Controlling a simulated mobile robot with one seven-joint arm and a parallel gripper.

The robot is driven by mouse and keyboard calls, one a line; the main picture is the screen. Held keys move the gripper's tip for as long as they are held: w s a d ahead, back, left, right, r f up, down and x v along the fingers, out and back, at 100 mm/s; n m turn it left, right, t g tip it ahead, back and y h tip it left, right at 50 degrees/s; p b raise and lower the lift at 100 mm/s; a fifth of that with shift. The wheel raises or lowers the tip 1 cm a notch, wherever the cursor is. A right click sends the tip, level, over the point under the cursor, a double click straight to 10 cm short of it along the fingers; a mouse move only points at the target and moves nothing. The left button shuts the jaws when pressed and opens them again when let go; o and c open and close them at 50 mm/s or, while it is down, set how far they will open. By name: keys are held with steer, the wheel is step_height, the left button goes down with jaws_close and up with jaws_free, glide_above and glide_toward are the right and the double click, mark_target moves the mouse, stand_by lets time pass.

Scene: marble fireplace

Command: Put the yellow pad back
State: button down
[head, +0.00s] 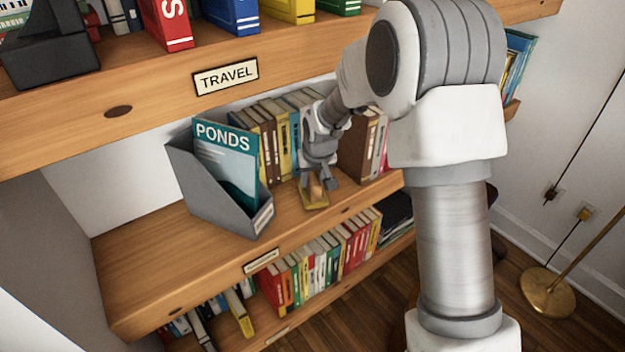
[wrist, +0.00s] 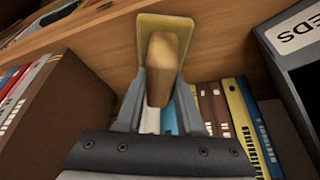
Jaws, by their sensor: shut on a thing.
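The yellow pad (head: 317,204) is a small flat yellow plate with a wooden grip (head: 314,187) on it. My gripper (head: 318,179) is shut on the wooden grip, over the middle shelf (head: 195,255) in the gap between the grey magazine file and the brown books. In the wrist view the yellow plate (wrist: 165,22) shows beyond the wooden grip (wrist: 160,65), between the fingers of my gripper (wrist: 158,85). I cannot tell whether the plate touches the shelf.
A grey magazine file (head: 205,192) with a "PONDS" booklet (head: 228,160) stands left of my gripper. Upright books (head: 268,135) stand behind it, and a brown book (head: 357,148) to its right. The "TRAVEL" shelf (head: 110,100) overhangs above. The middle shelf is bare at its left.

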steer(key=shift+f, duration=0.1)
steer(key=c, duration=0.5)
jaws_free()
steer(key=p+v, duration=0.3)
steer(key=v, duration=0.8)
steer(key=shift+w, duration=0.1)
steer(key=shift+v, duration=0.75)
steer(key=s+d+r+m, duration=0.1)
steer(key=s+d+r, duration=0.35)
steer(key=s, duration=0.25)
steer(key=s+d+r, duration=0.3)
steer(key=s+r, duration=0.3)
steer(key=s, duration=0.1)
steer(key=shift+m+t+h, duration=0.5)
steer(key=shift+m+t, duration=0.1)
steer(key=s+d, duration=0.1)
steer(key=s, duration=0.4)
steer(key=s+d+r, duration=0.1)
steer(key=s, duration=0.3)
steer(key=s+d, duration=0.1)
steer(key=s, duration=0.4)
steer(key=shift+s+r, duration=0.35)
